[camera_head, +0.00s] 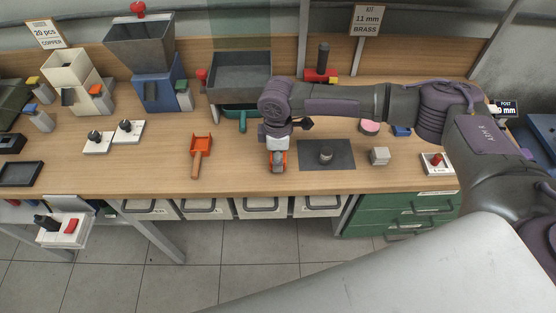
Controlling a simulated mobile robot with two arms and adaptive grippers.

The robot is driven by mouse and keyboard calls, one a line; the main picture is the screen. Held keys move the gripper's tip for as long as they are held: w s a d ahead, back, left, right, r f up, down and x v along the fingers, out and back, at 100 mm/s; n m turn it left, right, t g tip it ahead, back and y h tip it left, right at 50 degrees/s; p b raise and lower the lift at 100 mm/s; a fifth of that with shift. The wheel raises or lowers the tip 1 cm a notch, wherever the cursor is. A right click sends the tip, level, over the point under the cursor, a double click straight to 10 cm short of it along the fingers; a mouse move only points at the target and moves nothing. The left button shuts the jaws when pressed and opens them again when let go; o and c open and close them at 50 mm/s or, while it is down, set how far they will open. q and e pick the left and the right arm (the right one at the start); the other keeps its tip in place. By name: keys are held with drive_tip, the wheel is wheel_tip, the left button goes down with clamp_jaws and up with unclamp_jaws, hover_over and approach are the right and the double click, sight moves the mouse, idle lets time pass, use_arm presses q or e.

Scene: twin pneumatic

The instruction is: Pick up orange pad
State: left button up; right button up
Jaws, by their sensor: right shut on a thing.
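My right arm reaches in from the right, and its gripper (278,163) points down just over the front part of the wooden bench, left of the dark mat. The gripper is shut on the orange pad (284,157). Only small orange-red edges of the pad show beside the fingers, and the rest is hidden. I cannot tell whether the pad still touches the bench. My left gripper is not in view.
A dark mat (313,161) with a small grey cylinder (326,155) lies right of the gripper. A grey block (379,156) and a pink disc (369,127) are farther right. An orange scoop (201,145) lies to the left, with clear bench between.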

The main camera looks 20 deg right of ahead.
drive_tip(key=r, duration=0.3)
drive_tip(key=shift+d+b, duration=0.3)
drive_tip(key=shift+b, duration=0.1)
drive_tip(key=s+d+r+b, duration=0.1)
drive_tip(key=s+d+r, duration=0.3)
drive_tip(key=d, duration=0.6)
wheel_tip(320, 180, up, 3)
drive_tip(key=shift+s+d+f+b, duration=0.15)
drive_tip(key=shift+f+b, duration=0.05)
drive_tip(key=shift+b, duration=0.2)
drive_tip(key=o, duration=0.5)
drive_tip(key=c, duration=0.4)
